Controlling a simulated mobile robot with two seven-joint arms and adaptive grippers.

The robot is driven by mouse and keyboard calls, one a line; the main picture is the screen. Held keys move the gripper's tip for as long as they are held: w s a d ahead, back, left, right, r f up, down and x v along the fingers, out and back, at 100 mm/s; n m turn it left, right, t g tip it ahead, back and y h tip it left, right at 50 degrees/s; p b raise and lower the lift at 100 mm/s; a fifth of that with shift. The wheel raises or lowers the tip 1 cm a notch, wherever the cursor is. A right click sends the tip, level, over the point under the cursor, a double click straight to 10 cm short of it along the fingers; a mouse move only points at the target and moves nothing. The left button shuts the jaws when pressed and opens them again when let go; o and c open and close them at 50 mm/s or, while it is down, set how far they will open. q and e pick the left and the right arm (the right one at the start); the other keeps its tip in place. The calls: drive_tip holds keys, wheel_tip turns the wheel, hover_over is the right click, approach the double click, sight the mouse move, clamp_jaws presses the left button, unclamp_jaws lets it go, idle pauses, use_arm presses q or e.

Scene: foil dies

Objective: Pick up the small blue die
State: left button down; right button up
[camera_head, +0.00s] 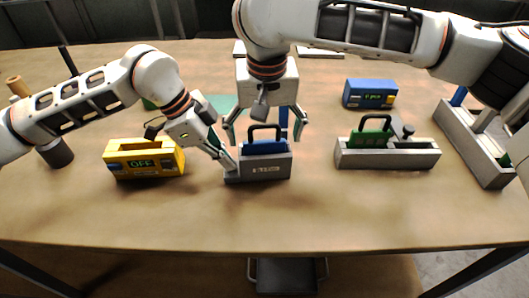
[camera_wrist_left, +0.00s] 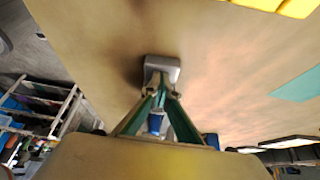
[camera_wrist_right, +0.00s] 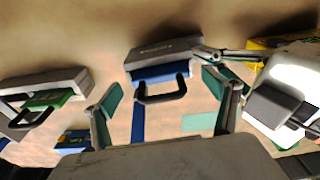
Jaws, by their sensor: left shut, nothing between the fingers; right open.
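The small blue die (camera_head: 265,147) has a black loop handle and sits in a grey holder (camera_head: 262,170) at the table's middle. The die also shows in the right wrist view (camera_wrist_right: 160,73). My right gripper (camera_head: 264,128) is open above it, fingers apart on either side of the handle (camera_wrist_right: 165,97), not closed on it. My left gripper (camera_head: 228,166) is shut and empty, its tips at the holder's left end. In the left wrist view its fingertips (camera_wrist_left: 158,92) are by the grey holder (camera_wrist_left: 162,64); whether they touch it I cannot tell.
A yellow device (camera_head: 143,160) reading OFF stands left. A green die (camera_head: 370,139) in a grey holder (camera_head: 387,157) and a blue device (camera_head: 370,93) stand right. A long grey tray (camera_head: 473,145) lies far right. The table's front is clear.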

use_arm(q)
drive_tip(key=shift+s+f, duration=0.15)
drive_tip(key=shift+f, duration=0.2)
use_arm(e)
drive_tip(key=shift+w+f, duration=0.15)
drive_tip(key=shift+f, duration=0.85)
drive_tip(key=c, duration=1.6)
wheel_tip(320, 180, up, 10)
drive_tip(key=shift+r, duration=0.1)
